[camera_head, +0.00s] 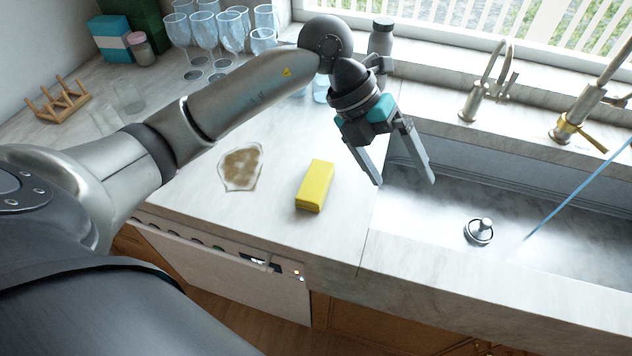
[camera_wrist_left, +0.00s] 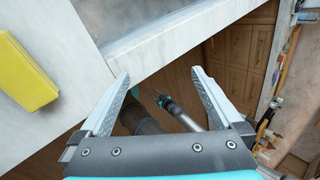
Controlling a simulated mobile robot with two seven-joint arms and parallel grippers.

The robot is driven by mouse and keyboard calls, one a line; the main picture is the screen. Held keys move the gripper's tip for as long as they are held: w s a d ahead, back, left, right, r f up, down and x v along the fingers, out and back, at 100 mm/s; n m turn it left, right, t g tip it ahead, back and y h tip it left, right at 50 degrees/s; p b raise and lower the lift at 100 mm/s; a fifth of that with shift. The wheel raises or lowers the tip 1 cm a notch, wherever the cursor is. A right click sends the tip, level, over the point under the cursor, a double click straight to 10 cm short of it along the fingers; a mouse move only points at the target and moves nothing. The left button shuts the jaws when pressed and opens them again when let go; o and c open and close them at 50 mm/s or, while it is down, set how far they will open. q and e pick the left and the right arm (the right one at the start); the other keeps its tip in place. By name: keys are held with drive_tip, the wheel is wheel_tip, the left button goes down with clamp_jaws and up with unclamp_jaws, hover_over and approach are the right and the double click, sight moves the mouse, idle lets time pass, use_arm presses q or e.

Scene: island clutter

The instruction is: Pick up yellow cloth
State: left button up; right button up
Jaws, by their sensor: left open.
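The yellow cloth (camera_head: 315,186) looks like a thick, folded rectangular block. It lies flat on the pale counter, left of the sink. In the left wrist view the yellow cloth (camera_wrist_left: 26,76) is at the left edge, partly cut off. My left gripper (camera_head: 405,183) is open and empty, its fingers pointing down near the sink's left edge, to the right of the cloth and apart from it. In the left wrist view the fingers of my left gripper (camera_wrist_left: 165,82) are spread, with nothing between them. Dark and grey parts with teal bits show below, perhaps my right arm; its jaws are unclear.
A brown stain (camera_head: 241,166) lies left of the cloth. Several wine glasses (camera_head: 205,32) stand at the back, with a wooden rack (camera_head: 58,101) farther left. The sink (camera_head: 555,215) holds a drain plug (camera_head: 479,231). A tap (camera_head: 487,82) stands behind it.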

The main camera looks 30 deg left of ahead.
use_arm(q)
drive_tip(key=w+a+n+y, duration=0.1)
drive_tip(key=a+n+y, duration=0.2)
drive_tip(key=a+y, duration=0.8)
drive_tip(key=h, duration=0.4)
hover_over(313, 185)
drive_tip(key=shift+g, duration=0.3)
drive_tip(key=f, duration=0.8)
drive_tip(key=shift+w+d+f, duration=0.1)
drive_tip(key=shift+w+f, duration=0.1)
drive_tip(key=shift+f, duration=0.05)
drive_tip(key=shift+s+f, duration=0.15)
drive_tip(key=shift+f, duration=3)
drive_tip(key=c, duration=1.4)
drive_tip(key=shift+r, duration=0.2)
wheel_tip(313, 185, up, 20)
drive_tip(key=shift+f+p, duration=0.1)
drive_tip(key=shift+p, duration=0.75)
